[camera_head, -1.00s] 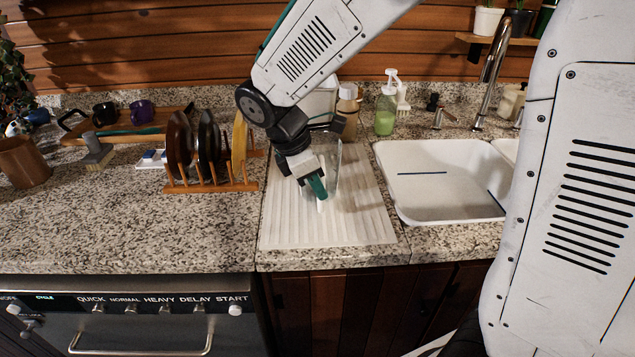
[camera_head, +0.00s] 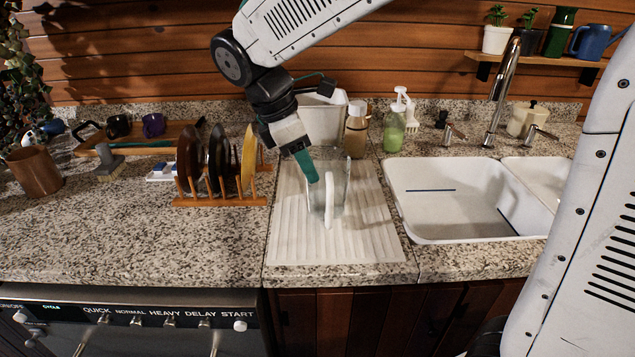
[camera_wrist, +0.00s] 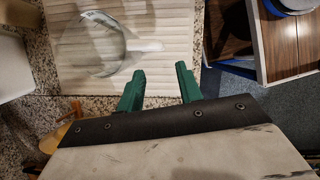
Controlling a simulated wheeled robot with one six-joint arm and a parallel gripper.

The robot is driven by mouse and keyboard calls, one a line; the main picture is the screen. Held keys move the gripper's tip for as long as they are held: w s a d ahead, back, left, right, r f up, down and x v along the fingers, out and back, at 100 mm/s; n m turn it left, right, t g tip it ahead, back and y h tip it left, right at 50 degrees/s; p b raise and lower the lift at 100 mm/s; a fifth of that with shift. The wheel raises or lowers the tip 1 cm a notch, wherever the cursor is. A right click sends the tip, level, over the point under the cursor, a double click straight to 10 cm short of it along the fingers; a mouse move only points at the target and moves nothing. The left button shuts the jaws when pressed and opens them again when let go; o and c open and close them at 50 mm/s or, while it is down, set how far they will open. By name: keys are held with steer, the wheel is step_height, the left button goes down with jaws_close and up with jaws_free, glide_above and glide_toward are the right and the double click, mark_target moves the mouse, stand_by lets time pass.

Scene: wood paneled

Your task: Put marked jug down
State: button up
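The marked jug (camera_head: 345,182) is clear glass with a white handle (camera_head: 329,204). It stands upright on the ribbed white drainboard (camera_head: 290,235), left of the sink. In the wrist view the jug (camera_wrist: 88,48) and its handle (camera_wrist: 148,46) lie beyond my fingertips. My gripper (camera_head: 312,178) has green fingers and is beside the jug in the head view. In the wrist view my gripper (camera_wrist: 160,70) is open and empty, its two fingers apart with a gap from the handle.
A wooden rack with plates (camera_head: 220,170) stands left of the drainboard. A white bin (camera_head: 322,120), a brown bottle (camera_head: 357,130) and a green soap dispenser (camera_head: 394,125) stand behind. The white sink (camera_head: 450,185) is to the right. The counter's left front is clear.

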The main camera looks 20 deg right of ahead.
steer(key=s+d+r+m+y, duration=0.2)
steer(key=s+d+r+m, duration=0.1)
steer(key=s+d+m, duration=0.65)
steer(key=s+d+f+m+t+y, duration=0.1)
steer(key=s+f+m+t+y, duration=0.1)
steer(key=s+m, duration=0.5)
steer(key=s+f, duration=0.1)
steer(key=s, duration=0.4)
steer(key=shift+s+d+f, duration=0.15)
steer(key=shift+s+f, duration=0.05)
steer(key=shift+f, duration=0.2)
